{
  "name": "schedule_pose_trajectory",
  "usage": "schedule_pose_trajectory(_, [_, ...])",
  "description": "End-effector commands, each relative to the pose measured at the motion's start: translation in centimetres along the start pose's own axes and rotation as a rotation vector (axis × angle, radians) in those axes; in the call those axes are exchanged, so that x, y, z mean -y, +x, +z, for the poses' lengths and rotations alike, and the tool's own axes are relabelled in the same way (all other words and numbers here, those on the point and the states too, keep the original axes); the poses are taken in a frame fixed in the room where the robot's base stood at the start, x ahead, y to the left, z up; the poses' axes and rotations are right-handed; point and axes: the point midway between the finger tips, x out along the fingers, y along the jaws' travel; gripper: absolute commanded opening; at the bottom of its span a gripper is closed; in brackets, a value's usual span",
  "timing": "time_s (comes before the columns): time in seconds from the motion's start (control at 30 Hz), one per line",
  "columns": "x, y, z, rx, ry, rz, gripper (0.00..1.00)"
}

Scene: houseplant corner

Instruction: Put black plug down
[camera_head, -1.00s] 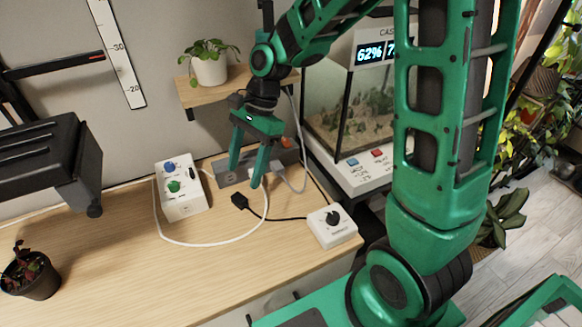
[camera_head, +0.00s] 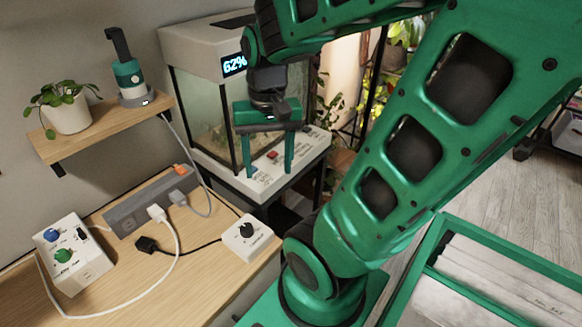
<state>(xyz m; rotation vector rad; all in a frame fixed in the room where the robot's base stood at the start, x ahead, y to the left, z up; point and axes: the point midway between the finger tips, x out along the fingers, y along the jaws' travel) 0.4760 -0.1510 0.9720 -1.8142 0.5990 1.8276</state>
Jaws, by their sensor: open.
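The black plug (camera_head: 147,245) lies on the wooden table, just in front of the grey power strip (camera_head: 150,205). Its black cord runs right to a white box with a black knob (camera_head: 247,238). My gripper (camera_head: 267,170) is open, fingers pointing down, with nothing visible between them. It appears in front of the terrarium and its white control panel, well to the right of the plug and apart from it.
A white plug (camera_head: 157,213) and a grey plug (camera_head: 181,197) sit at the strip. A white box with blue and green knobs (camera_head: 72,255) stands left. A shelf (camera_head: 100,130) holds a potted plant (camera_head: 68,112) and a green-and-black device (camera_head: 130,80). The terrarium (camera_head: 200,110) stands behind the table.

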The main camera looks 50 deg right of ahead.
Motion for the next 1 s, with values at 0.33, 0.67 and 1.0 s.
schedule_pose_trajectory(0.33, [-5.3, -0.3, 3.2, -0.007, -0.112, 0.029, 0.59])
schedule_pose_trajectory(0.67, [-5.4, -0.3, 3.2, -0.006, -0.116, 0.029, 0.59])
schedule_pose_trajectory(1.0, [-4.2, -0.4, 2.4, -0.006, -0.159, 0.036, 0.44])
